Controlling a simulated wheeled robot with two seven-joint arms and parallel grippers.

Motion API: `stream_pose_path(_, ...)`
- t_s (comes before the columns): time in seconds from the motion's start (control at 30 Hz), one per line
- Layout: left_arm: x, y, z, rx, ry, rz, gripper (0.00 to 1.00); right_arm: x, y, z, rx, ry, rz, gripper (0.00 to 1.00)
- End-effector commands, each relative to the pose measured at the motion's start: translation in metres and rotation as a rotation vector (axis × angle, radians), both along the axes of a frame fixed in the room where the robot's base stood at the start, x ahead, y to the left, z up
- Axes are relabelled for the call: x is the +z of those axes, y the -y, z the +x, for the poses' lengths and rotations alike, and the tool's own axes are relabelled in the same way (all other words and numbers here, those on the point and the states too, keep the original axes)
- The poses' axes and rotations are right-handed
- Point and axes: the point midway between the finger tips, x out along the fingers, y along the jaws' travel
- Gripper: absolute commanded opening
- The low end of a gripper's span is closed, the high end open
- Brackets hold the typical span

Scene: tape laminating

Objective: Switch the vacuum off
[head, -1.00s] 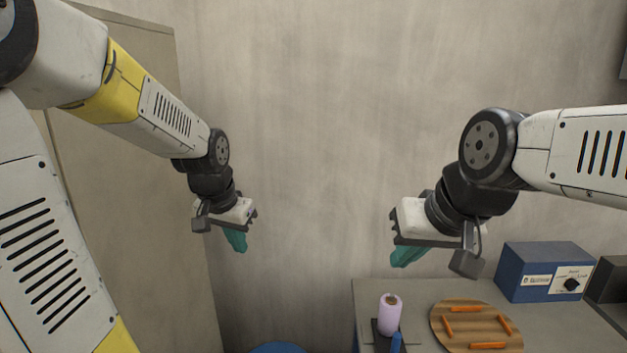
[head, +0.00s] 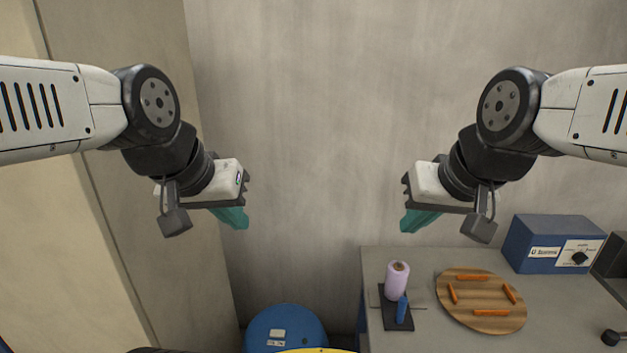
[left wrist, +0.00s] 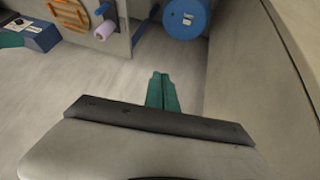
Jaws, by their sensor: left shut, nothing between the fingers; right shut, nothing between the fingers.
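A blue box (head: 535,245) stands at the back right of the grey table. Its front has a white label panel with a black knob (head: 579,258); the lettering and the knob's setting are too small to read. My left gripper (head: 235,218) is shut and empty, in the air left of the table. Its teal fingers (left wrist: 162,92) are together in the left wrist view. My right gripper (head: 418,220) is shut and empty, in the air above the table's back left part, left of the blue box and apart from it. The blue box also shows partly in the left wrist view (left wrist: 47,39).
On the table (head: 430,338) are a round wooden board (head: 480,300) with several orange strips, a lilac roll (head: 397,281) and a small blue cylinder (head: 402,309) on a dark stand. A blue drum (head: 285,330) stands on the floor left of the table. A dark object (head: 612,258) is beside the box.

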Motion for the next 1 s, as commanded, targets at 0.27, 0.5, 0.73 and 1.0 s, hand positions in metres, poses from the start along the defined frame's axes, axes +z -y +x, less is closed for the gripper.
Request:
stream_pose_path(0.27, -0.002, 0.0, 0.012, -0.03, -0.01, 0.022, 0.0, 0.0, 0.0, 0.0, 0.0, 0.0, 0.0, 0.0)
stream_pose_path(0.5, -0.02, -0.001, 0.065, -0.185, -0.053, 0.124, 0.0, 0.0, 0.0, 0.0, 0.0, 0.0, 0.0, 0.0)
stream_pose_path(0.73, -0.058, -0.001, 0.125, -0.377, -0.096, 0.233, 0.0, 0.0, 0.0, 0.0, 0.0, 0.0, 0.0, 0.0)
stream_pose_path(1.0, -0.127, 0.0, 0.188, -0.615, -0.147, 0.348, 0.0, 0.0, 0.0, 0.0, 0.0, 0.0, 0.0, 0.0)
